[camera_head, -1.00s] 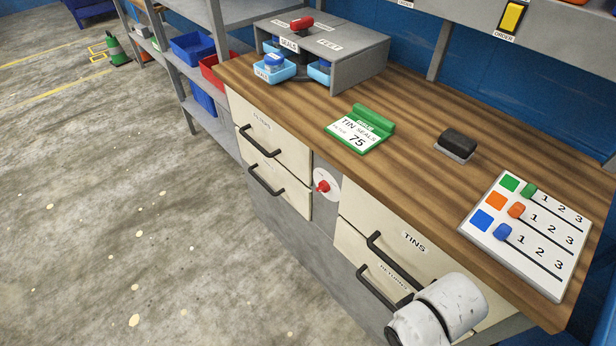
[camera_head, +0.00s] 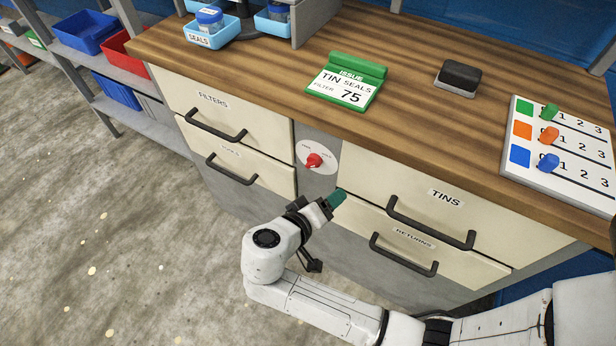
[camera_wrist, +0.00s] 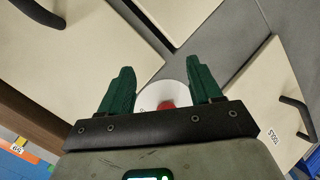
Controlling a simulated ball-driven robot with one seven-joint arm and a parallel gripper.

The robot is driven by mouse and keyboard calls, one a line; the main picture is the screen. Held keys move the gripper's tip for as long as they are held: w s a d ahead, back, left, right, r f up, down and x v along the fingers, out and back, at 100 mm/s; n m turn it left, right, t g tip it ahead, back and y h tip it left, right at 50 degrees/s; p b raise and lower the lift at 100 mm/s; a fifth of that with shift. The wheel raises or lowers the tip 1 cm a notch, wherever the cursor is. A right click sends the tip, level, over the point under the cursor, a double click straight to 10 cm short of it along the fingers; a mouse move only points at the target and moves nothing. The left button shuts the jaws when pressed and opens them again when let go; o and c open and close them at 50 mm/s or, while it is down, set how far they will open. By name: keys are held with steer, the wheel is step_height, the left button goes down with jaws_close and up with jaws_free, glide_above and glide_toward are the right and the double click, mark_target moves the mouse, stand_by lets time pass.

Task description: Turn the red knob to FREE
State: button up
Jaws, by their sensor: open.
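The red knob (camera_head: 314,160) sits on a round white dial plate on the grey panel between the drawers. Small lettering stands at the dial's upper left and upper right, too small to read surely. My gripper (camera_head: 338,198) is in front of the drawer unit, below and slightly right of the knob, apart from it. In the wrist view my gripper (camera_wrist: 160,88) has two green fingers spread apart and empty. The red knob (camera_wrist: 166,105) shows between and beyond them, partly hidden by the dark gripper bar.
Drawers marked FILTERS (camera_head: 178,92), TINS (camera_head: 365,180) and RETURNS (camera_head: 360,217) flank the knob, with protruding black handles. The wooden worktop (camera_head: 240,68) above holds a green TIN SEALS sign (camera_head: 350,82), a black block (camera_head: 459,76) and a slider board (camera_head: 510,180). Open floor lies left.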

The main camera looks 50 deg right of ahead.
mark_target(310, 167)
steer(key=w+a+r+m+t+h+b, duration=0.1)
steer(key=w+a+r+t+h+b, duration=0.15)
steer(key=w+a+h, duration=0.35)
steer(key=shift+t+y, duration=0.25)
steer(key=shift+y, duration=0.35)
steer(key=d, duration=0.3)
steer(key=w+d+p, duration=0.1)
steer(key=d, duration=0.5)
steer(key=shift+w+d+r, duration=0.1)
steer(key=shift+w+r, duration=0.1)
steer(key=shift+w, duration=0.2)
steer(key=c, duration=1)
